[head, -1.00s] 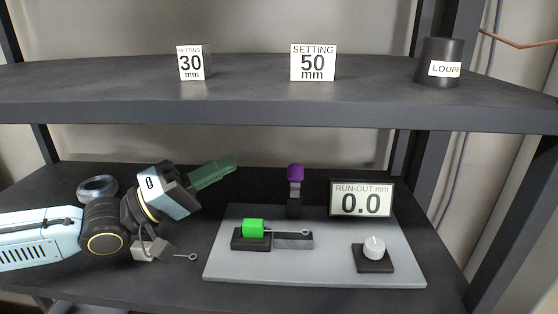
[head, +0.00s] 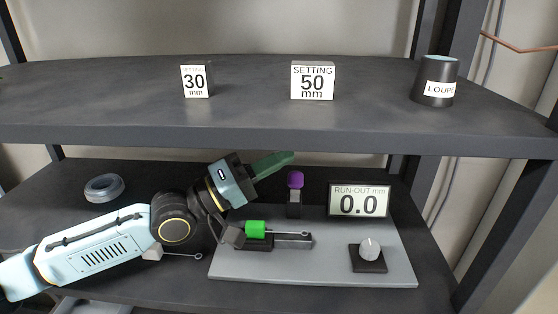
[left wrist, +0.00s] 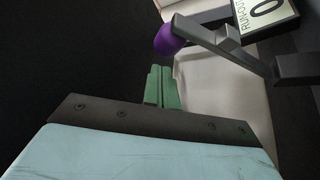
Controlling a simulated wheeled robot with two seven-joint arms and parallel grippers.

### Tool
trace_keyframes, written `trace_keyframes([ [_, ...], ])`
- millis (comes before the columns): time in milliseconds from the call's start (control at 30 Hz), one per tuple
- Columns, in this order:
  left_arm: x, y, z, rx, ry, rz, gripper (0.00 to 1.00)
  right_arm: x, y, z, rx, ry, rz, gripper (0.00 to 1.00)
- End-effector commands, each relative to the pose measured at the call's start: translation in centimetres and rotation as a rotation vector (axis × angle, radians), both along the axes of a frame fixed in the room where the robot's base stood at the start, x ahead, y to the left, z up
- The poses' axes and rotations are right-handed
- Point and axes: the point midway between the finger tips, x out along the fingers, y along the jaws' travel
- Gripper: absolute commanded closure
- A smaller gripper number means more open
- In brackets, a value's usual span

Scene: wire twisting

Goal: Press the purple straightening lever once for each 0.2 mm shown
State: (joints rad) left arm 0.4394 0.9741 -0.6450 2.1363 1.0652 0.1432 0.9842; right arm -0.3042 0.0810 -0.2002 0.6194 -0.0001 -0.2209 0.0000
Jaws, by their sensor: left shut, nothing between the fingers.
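The purple lever knob (head: 296,180) stands upright on a dark post at the back of the grey base plate (head: 330,275). The run-out display (head: 360,200), to its right, reads 0.0. My left gripper (head: 290,157) has green fingers, shut and empty, up and slightly left of the knob in the head view. In the left wrist view the purple knob (left wrist: 168,40) is just beyond the green fingertips (left wrist: 160,70); I see a gap between them. A green block (head: 255,228) holds a looped wire over a dark bar on the plate. My right gripper is in neither view.
A white dial (head: 369,248) sits at the plate's right. A grey ring (head: 104,188) lies at the far left of the lower shelf. The upper shelf carries a 30 mm block (head: 196,80), a 50 mm block (head: 313,81) and a loupe cup (head: 435,82).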

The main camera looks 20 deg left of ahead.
Motion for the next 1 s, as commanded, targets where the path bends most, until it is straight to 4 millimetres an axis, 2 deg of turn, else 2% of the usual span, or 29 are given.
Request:
trace_keyframes([
  [200,-1.0,-0.6,-0.8,-0.001,0.001,0.000,1.00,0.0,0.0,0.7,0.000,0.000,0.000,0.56],
  [633,-1.2,-0.7,-1.0,0.001,-0.003,0.000,1.00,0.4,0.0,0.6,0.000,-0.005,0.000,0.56],
  [1000,-2.9,-1.3,-3.3,0.038,-0.132,-0.001,1.00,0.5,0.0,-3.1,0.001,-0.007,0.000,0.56],
])
